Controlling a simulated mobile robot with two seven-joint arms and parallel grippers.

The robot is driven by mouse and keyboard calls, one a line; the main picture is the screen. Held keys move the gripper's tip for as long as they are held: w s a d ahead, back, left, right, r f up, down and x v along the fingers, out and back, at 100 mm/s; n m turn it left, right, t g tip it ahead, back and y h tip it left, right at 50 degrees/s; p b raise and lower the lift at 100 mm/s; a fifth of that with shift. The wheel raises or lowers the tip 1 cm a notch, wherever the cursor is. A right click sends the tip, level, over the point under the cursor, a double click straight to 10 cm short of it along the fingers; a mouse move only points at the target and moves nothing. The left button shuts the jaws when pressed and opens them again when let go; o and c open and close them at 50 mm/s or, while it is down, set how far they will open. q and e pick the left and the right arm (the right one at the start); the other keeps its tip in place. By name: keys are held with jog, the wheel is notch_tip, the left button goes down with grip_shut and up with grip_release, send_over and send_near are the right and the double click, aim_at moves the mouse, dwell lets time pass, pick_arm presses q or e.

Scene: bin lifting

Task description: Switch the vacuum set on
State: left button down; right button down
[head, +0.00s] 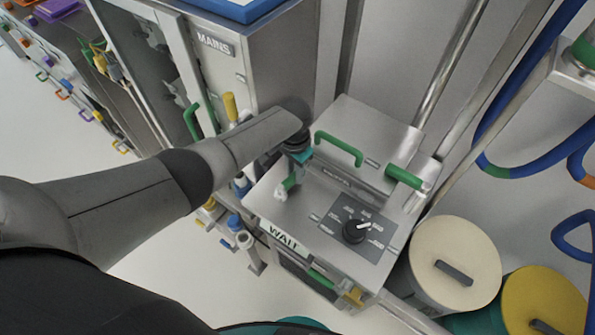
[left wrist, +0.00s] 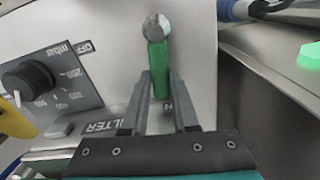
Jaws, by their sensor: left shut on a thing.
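The vacuum set is a grey metal box with a sloped panel (head: 305,217) in the head view. A black dial knob (head: 355,231) sits on its dark scale plate and also shows in the left wrist view (left wrist: 27,77), where the plate reads mbar and OFF. A short green lever (left wrist: 157,65) hangs from a round metal pivot (left wrist: 156,27). My left gripper (left wrist: 161,78) has its fingers on both sides of this lever and is shut on it. In the head view my left gripper (head: 293,168) is at the panel's upper left, partly hidden by its wrist. My right gripper is not visible.
A green handle (head: 339,148) crosses the box lid close to my wrist. A cabinet marked MAINS (head: 215,43) stands behind. A cream drum (head: 455,264) and a yellow drum (head: 545,303) stand at right. Metal pipes and blue hoses (head: 487,115) run upper right. Bare floor lies left.

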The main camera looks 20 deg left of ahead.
aim_at(293, 173)
pick_arm(q)
jog(key=shift+w+a+n, duration=0.15)
jog(key=shift+a+n, duration=0.2)
jog(key=shift+n, duration=0.55)
jog(key=c, duration=0.7)
grip_release()
jog(key=shift+r+p, duration=1.9)
jog(key=shift+r, duration=5.75)
jog(key=shift+f, duration=0.1)
